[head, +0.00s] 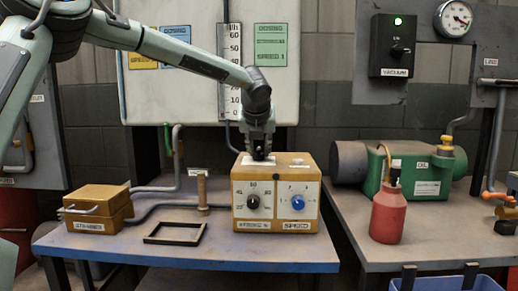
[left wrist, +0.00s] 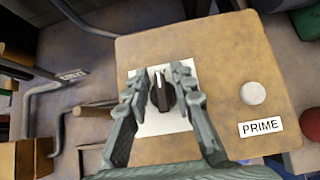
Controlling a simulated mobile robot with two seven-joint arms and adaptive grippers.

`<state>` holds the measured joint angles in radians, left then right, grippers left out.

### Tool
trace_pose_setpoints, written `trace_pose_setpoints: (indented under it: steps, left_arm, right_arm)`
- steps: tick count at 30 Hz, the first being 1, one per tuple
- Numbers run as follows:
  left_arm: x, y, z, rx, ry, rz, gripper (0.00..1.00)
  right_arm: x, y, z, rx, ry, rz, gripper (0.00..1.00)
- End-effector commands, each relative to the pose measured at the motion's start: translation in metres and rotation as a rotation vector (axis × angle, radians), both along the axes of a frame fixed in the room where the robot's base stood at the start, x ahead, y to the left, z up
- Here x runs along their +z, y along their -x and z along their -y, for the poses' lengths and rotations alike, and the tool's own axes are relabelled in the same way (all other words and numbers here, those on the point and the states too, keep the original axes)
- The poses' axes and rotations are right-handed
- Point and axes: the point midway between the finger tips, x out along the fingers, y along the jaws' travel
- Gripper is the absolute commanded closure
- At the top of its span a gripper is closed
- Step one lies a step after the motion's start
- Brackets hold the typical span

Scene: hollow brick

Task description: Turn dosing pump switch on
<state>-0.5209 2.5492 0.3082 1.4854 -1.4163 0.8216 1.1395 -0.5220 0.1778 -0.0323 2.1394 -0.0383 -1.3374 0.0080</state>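The dosing pump is a yellow box (head: 277,190) on the blue-edged table in the head view. In the left wrist view its top (left wrist: 235,60) carries a black rotary switch (left wrist: 160,96) with a pale pointer line, on a white plate (left wrist: 150,127). My left gripper (head: 260,155) reaches down onto the top of the box; in the head view it hides the switch. In the left wrist view my left gripper (left wrist: 160,82) is open, with one finger on each side of the switch. Contact with the knob cannot be told. My right gripper is not seen.
A round white button (left wrist: 253,92) sits beside a PRIME label. The front has a black dial (head: 253,203) and a blue dial (head: 298,203). A small yellow case (head: 97,208), a black frame (head: 174,233) and a red bottle (head: 387,215) stand nearby.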

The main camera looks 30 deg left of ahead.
Motion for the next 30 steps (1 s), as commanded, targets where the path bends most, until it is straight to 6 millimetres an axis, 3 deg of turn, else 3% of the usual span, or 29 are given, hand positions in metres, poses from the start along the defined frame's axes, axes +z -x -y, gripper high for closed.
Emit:
trace_pose_setpoints:
  steps: [4, 14, 25, 30]
  left_arm:
    - [0.0, 0.0, 0.0, 0.0, 0.001, -0.001, 1.0]
    - [-0.001, 0.0, 0.0, -0.038, 0.002, 0.0, 1.0]
    - [0.0, 0.0, 0.001, -0.286, 0.006, 0.003, 1.0]
    - [0.004, -0.001, 0.002, -0.445, 0.008, 0.003, 1.0]
  right_arm:
    - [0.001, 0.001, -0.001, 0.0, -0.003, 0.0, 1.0]
    - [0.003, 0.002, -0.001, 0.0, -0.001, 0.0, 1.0]
    - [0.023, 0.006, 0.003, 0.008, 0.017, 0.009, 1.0]
    - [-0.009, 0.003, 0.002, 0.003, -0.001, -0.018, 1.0]
